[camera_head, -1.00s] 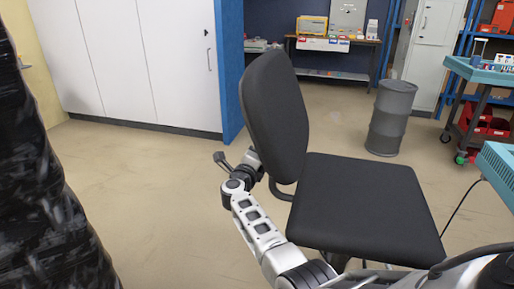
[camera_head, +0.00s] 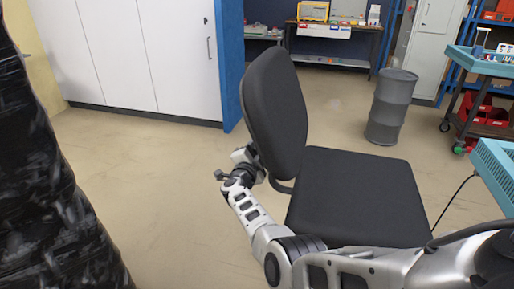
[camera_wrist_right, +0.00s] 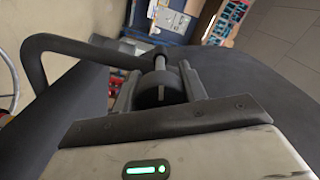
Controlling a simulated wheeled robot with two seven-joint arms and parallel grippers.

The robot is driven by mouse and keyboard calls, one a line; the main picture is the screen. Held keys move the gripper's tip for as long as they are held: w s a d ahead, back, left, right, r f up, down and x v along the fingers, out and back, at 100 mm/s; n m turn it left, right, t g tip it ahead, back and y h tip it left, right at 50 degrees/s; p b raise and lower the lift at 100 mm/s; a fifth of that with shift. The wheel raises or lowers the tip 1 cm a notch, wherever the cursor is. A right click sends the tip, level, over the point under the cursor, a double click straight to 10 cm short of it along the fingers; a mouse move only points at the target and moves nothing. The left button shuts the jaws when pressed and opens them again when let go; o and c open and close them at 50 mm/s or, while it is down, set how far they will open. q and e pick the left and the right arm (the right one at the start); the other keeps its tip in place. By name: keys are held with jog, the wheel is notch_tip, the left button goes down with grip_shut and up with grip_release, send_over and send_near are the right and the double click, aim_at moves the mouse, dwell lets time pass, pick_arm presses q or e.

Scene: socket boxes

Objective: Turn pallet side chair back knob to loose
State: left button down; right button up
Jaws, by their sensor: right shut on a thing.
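The black office chair stands in the middle of the head view, with its upright backrest (camera_head: 274,115) on the left and its seat (camera_head: 355,197) on the right. My right arm reaches from the bottom right past the seat to behind the backrest. My right gripper (camera_head: 250,158) is at the lower rear of the backrest there, its fingertips largely hidden. In the right wrist view, my right gripper (camera_wrist_right: 160,85) is shut on a round dark knob (camera_wrist_right: 160,92) on a short stem. My left gripper is out of view.
A dark, wrapped stack (camera_head: 50,190) stands at the left edge. White cabinets (camera_head: 140,50) and a blue panel are behind the chair. A grey drum (camera_head: 391,105) and a turquoise cart (camera_head: 485,66) stand at the right. Floor left of the chair is clear.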

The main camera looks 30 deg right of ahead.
jog(key=shift+n, duration=0.8)
jog(key=shift+n+p, duration=0.3)
jog(key=shift+n, duration=0.1)
jog(key=o, duration=0.9)
jog(key=shift+o, duration=0.4)
